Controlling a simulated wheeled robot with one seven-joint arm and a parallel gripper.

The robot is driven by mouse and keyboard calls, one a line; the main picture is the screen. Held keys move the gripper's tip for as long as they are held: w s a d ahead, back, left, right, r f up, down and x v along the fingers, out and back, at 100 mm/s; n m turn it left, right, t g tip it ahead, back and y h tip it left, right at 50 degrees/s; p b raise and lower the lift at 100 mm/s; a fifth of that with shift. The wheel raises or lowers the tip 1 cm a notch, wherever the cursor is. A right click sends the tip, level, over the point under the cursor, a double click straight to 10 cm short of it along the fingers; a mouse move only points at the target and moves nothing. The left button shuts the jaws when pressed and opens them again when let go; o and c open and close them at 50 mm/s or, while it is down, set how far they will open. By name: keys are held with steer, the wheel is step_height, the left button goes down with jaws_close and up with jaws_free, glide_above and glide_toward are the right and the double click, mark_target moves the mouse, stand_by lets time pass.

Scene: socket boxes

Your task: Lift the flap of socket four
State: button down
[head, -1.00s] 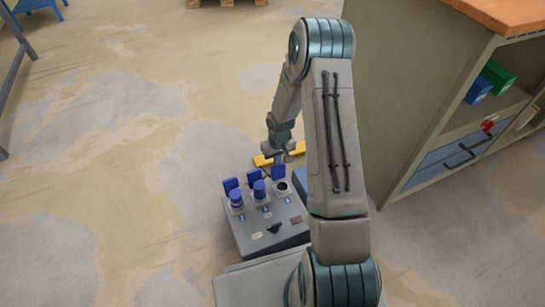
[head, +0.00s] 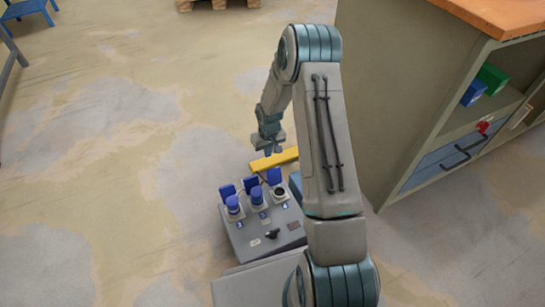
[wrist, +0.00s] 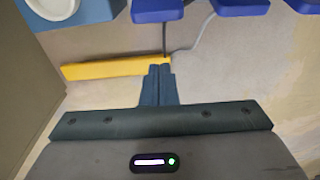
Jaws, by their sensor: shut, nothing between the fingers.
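A grey socket box (head: 243,240) stands on the floor in front of me. Three blue flaps stand raised along its far edge: left (head: 227,191), middle (head: 250,185) and right (head: 273,176). Blue round parts sit at the left and middle sockets; the right socket (head: 280,190) shows a dark round opening. Blue flaps also line the top of the wrist view (wrist: 240,7). I cannot read which one is socket four. My gripper (head: 269,149) is shut and empty just beyond the flaps, apart from them; its closed fingers show in the wrist view (wrist: 160,70).
A yellow bar (head: 275,159) lies on the floor behind the box. A blue box with a white round part (wrist: 55,8) shows at upper left in the wrist view. A cabinet (head: 400,110) stands on the right.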

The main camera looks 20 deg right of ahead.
steer(key=s+a+r+p, duration=0.1)
steer(key=s+r+p, duration=0.35)
steer(key=r, duration=1.05)
steer(key=s+r+h+p, duration=0.1)
steer(key=s+r+p, duration=0.1)
steer(key=r+p, duration=0.9)
steer(key=s+a+r+p, duration=0.1)
steer(key=s+r+p, duration=0.25)
steer(key=r, duration=1.45)
steer(key=s+a+r+t+p, duration=0.1)
steer(key=s+r+p, duration=0.7)
steer(key=r, duration=0.4)
steer(key=s+a+r+m+p, duration=0.1)
steer(key=s+r+p, duration=0.7)
steer(key=r, duration=0.5)
steer(key=shift+s+r+t+y, duration=0.3)
steer(key=shift+s+t+y, duration=0.1)
steer(key=shift+s, duration=0.75)
steer(key=c, duration=1.8)
jaws_free()
steer(key=shift+s+a+r, duration=0.15)
steer(key=shift+s, duration=0.15)
steer(key=o, duration=0.3)
steer(key=shift+s, duration=0.1)
